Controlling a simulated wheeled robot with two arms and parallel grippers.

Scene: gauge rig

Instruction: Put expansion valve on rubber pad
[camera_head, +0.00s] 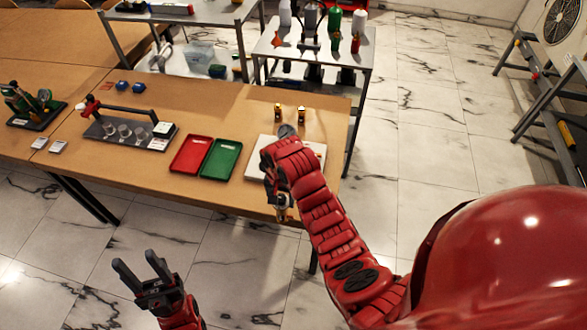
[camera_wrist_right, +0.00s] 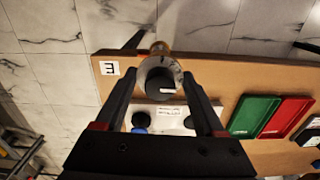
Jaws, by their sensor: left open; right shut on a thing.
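My right gripper (camera_head: 282,198) is shut on a brass-and-grey valve with a black top (camera_wrist_right: 160,80), which looks like the expansion valve. In the head view the valve (camera_head: 282,212) hangs from the gripper by the table's front edge. A white board (camera_head: 312,153) lies near the table's right end, partly behind my right arm. In the right wrist view, the board (camera_wrist_right: 168,112) bears a dark disc (camera_wrist_right: 141,119), partly hidden by a finger; I cannot tell whether it is the rubber pad. My left gripper (camera_head: 139,268) is open and empty over the floor before the table.
A red tray (camera_head: 190,155) and a green tray (camera_head: 221,158) lie left of the board. A dark rack with glass cups (camera_head: 125,131) stands further left. Two small brass-and-black parts (camera_head: 278,112) (camera_head: 301,114) stand behind the board. A shelf unit (camera_head: 312,45) stands behind the table.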

